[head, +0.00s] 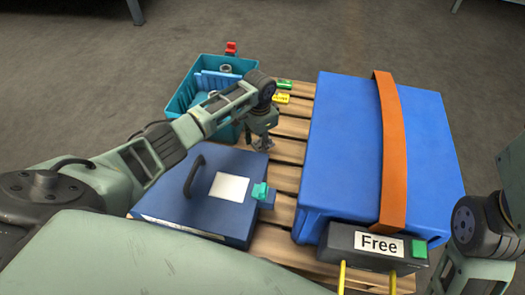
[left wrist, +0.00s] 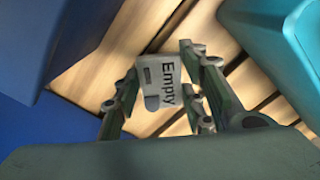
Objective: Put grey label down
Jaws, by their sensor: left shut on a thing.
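My left gripper (head: 262,145) is shut on the grey label, low over the wooden pallet (head: 287,147), between the teal bin and the large blue box. In the left wrist view, the grey label (left wrist: 161,84) reads "Empty" and sits between the fingers (left wrist: 160,92), with pallet slats behind it. Whether the label touches the slats I cannot tell. In the head view the label is mostly hidden by the gripper. My right gripper is out of view; only part of the right arm shows at the right edge.
A teal bin (head: 181,97) stands at the back left. A yellow label (head: 281,98) and a green label (head: 285,84) lie beside it. A blue case (head: 190,213) with a handle is in front. A large blue box (head: 340,140) with an orange strap stands right, near a "Free" sign (head: 379,244).

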